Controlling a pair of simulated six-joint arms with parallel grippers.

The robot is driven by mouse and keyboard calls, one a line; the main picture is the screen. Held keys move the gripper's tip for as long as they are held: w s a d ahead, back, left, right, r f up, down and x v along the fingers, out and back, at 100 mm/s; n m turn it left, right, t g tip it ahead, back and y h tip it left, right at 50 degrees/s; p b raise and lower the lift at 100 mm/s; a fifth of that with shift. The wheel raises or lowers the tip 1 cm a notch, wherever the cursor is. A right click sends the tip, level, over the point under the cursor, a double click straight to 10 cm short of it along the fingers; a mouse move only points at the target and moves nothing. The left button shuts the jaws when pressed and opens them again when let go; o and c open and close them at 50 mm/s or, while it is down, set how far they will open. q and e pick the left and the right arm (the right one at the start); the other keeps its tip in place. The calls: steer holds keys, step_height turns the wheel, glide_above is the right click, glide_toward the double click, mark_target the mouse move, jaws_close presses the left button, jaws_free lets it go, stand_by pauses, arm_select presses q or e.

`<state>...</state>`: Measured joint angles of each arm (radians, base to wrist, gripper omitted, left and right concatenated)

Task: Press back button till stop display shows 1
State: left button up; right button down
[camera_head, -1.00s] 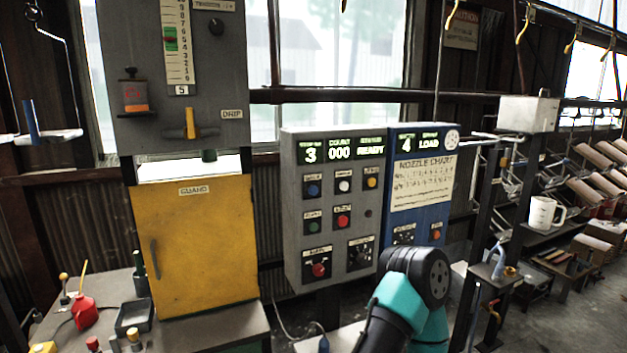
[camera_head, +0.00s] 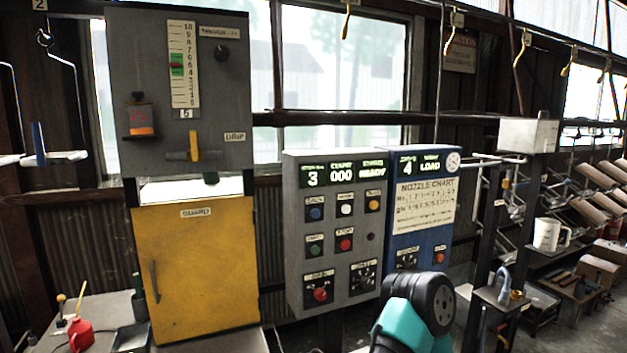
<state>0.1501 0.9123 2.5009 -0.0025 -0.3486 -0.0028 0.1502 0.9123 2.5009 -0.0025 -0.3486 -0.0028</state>
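The grey control box (camera_head: 297,262) stands at the centre of the head view. Its display (camera_head: 342,174) reads 3, then 000, then READY. Below are a blue button (camera_head: 315,213), a white button (camera_head: 345,209), a yellow button (camera_head: 374,205), a green button (camera_head: 315,250) and a red button (camera_head: 345,244). A larger red knob (camera_head: 320,294) and a black dial (camera_head: 363,277) sit lowest. The button labels are too small to read surely. A teal and black link of my arm shows at the bottom, right of the box. Neither gripper is in view.
A blue panel (camera_head: 430,225) with a nozzle chart adjoins the box; its display reads 4 and LOAD. A yellow guard door (camera_head: 200,270) stands left under a grey machine (camera_head: 150,75). A white mug (camera_head: 547,235) sits on a shelf at right. Hooks hang overhead.

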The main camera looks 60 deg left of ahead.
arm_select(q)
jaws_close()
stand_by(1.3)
